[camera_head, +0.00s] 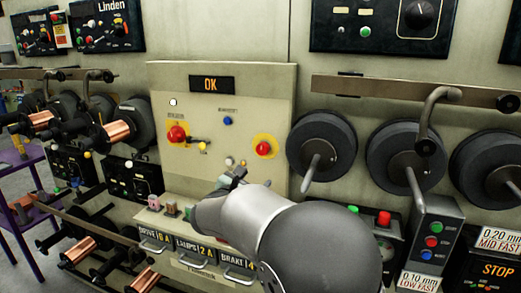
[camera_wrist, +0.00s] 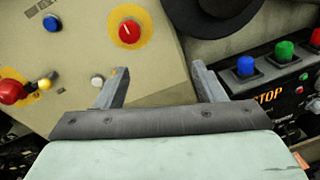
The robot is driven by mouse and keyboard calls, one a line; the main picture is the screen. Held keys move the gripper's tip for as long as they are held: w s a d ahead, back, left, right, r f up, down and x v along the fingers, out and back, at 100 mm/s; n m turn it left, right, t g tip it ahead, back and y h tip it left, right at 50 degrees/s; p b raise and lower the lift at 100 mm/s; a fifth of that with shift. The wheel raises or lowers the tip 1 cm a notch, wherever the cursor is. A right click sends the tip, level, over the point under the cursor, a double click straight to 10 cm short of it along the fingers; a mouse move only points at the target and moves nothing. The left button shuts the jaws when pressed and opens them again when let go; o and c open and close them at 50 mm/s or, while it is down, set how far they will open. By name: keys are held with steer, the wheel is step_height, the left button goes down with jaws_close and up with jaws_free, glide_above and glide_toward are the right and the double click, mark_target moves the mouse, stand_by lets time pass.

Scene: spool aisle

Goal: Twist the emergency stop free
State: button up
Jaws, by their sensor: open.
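The beige control panel (camera_head: 222,106) carries two red knobs on yellow backings. The right red knob (camera_head: 263,148) sits on a round yellow disc; in the wrist view this red knob (camera_wrist: 129,33) is ahead, up and left of my fingers, with a pale mark on its face. The left red knob (camera_head: 177,133) also shows in the wrist view at the left edge (camera_wrist: 11,91). I cannot read which is labelled the emergency stop. My gripper (camera_wrist: 160,68) is open and empty, apart from both knobs. In the head view my gripper (camera_head: 233,177) is below and left of the right knob, partly hidden by my arm.
An OK display (camera_head: 211,84) tops the panel. A blue button (camera_head: 228,121) sits between the knobs. Dark spools (camera_head: 322,145) protrude right of the panel. A button box (camera_head: 432,240) stands lower right. Labelled handles (camera_head: 154,236) line the bottom.

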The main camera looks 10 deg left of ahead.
mark_target(261, 150)
steer(key=w+p, duration=0.2)
steer(key=w, duration=0.3)
steer(key=w+n+t+p, duration=0.1)
steer(key=w+p, duration=0.1)
steer(key=w, duration=0.4)
steer(key=w+r+n+y+p, duration=0.1)
steer(key=w+p, duration=0.1)
steer(key=w, duration=0.4)
steer(key=shift+w+d, duration=0.2)
steer(key=c, duration=1)
